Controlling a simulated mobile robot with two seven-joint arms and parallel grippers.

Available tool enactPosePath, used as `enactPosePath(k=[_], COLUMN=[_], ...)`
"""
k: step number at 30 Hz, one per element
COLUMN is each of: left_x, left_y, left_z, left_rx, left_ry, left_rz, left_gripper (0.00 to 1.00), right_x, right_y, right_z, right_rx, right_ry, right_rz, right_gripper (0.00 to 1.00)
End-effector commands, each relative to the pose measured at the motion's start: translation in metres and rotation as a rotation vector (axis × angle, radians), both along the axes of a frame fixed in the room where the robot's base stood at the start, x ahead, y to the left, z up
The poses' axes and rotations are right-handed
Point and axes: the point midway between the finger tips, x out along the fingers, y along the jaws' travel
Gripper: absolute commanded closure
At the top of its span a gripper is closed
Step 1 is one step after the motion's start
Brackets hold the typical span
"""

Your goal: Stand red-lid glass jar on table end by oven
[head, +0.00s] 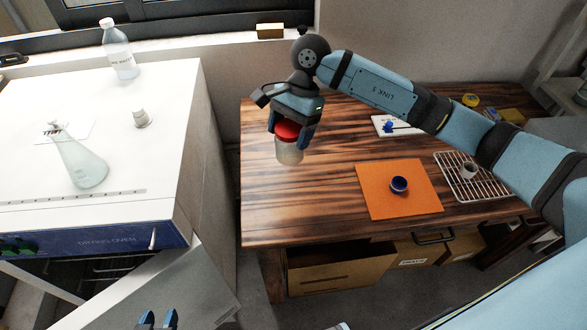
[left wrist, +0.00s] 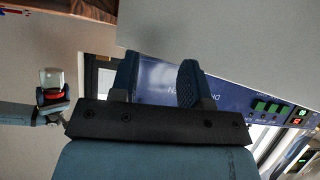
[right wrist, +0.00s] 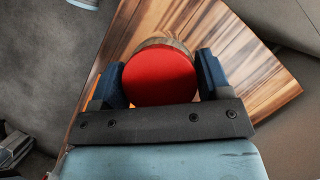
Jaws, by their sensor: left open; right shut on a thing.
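The glass jar (head: 289,151) with its red lid (head: 287,130) is upright at the left end of the wooden table (head: 330,190), the end beside the oven. My right gripper (head: 291,125) points down and is shut on the jar at its lid. In the right wrist view the red lid (right wrist: 160,76) sits between the two fingers, with the table behind it. I cannot tell whether the jar's base touches the table. My left gripper (head: 157,320) is open and empty at the bottom of the head view, in front of the drying oven (head: 110,236).
The oven door (head: 165,285) hangs open near my left gripper. On the oven top are a conical flask (head: 80,165), a bottle (head: 118,50) and a small container (head: 141,118). An orange mat (head: 375,205), a wire rack (head: 485,188) and a white tray (head: 383,119) lie further right. The table's front left is clear.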

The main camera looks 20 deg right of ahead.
Motion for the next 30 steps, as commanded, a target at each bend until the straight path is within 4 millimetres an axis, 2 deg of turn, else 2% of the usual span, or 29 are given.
enactPosePath(k=[1,6,12,17,20,30], left_x=[0.001,0.003,0.004,0.005,0.005,0.006], left_y=[-0.001,-0.006,-0.009,-0.01,-0.01,-0.012], left_z=[-0.029,-0.059,-0.076,-0.078,-0.078,-0.08], left_rx=[-0.006,-0.024,-0.039,-0.043,-0.047,-0.064], left_ry=[-0.008,-0.021,-0.032,-0.036,-0.039,-0.056], left_rz=[-0.002,-0.006,-0.01,-0.012,-0.012,-0.016], left_gripper=[0.57,0.57,0.57,0.57,0.57,0.57], right_x=[0.007,0.022,0.027,0.028,0.027,0.027], right_y=[0.005,0.017,0.025,0.026,0.026,0.026], right_z=[-0.013,0.005,0.024,0.028,0.012,-0.079], right_rx=[0.005,0.004,0.001,-0.002,-0.004,-0.006], right_ry=[-0.008,-0.008,-0.004,0.002,0.006,0.008], right_rz=[-0.109,-0.478,-0.759,-0.847,-0.859,-0.858], right_gripper=[0.55,0.55,0.55,0.55,0.55,0.55])
